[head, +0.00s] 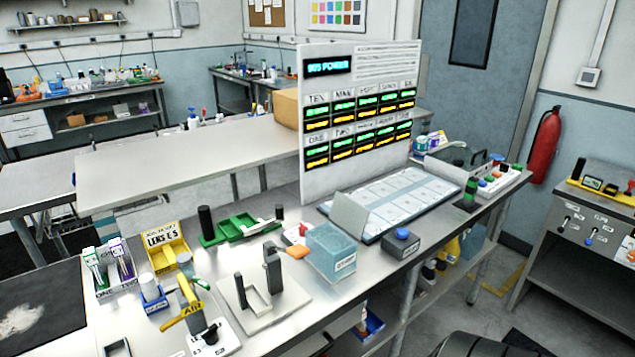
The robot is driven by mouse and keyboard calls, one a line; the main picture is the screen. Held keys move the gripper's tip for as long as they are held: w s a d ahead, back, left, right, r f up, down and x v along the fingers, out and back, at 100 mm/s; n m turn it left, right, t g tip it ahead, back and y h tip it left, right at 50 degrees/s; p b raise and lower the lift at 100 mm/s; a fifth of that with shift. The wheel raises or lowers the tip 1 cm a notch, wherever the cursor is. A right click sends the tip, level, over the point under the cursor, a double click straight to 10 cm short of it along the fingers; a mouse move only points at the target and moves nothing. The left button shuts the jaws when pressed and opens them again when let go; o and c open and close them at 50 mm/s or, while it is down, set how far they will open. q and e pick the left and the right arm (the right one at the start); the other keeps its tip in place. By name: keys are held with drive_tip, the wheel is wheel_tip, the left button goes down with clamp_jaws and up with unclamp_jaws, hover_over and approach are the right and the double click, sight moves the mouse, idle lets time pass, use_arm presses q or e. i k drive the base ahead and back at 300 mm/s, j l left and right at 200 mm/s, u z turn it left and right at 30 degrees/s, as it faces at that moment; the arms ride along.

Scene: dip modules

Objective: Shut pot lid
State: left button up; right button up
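I cannot tell for certain which thing is the pot or its lid. A small white and blue pot-like container (152,291) stands at the front left of the bench. A grey cylinder (185,263) is just behind it, by the yellow labelled box (166,245). A translucent blue box (331,255) with a front label stands near the bench middle; an orange piece (298,251) is at its left. A dark box with a blue knob (402,235) is to its right. Neither of my grippers is in view.
A tall white panel (350,176) with lit labels stands on the bench. A tray of pale cells (402,192) lies before it.

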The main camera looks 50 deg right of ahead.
sight(351, 216)
drive_tip(key=l, duration=0.5)
drive_tip(key=k+l+u, duration=0.15)
drive_tip(key=l, duration=0.8)
drive_tip(key=k+l+u, duration=0.1)
drive_tip(key=l, duration=0.35)
drive_tip(key=k+l, duration=0.1)
drive_tip(key=l, duration=0.4)
drive_tip(key=u, duration=0.05)
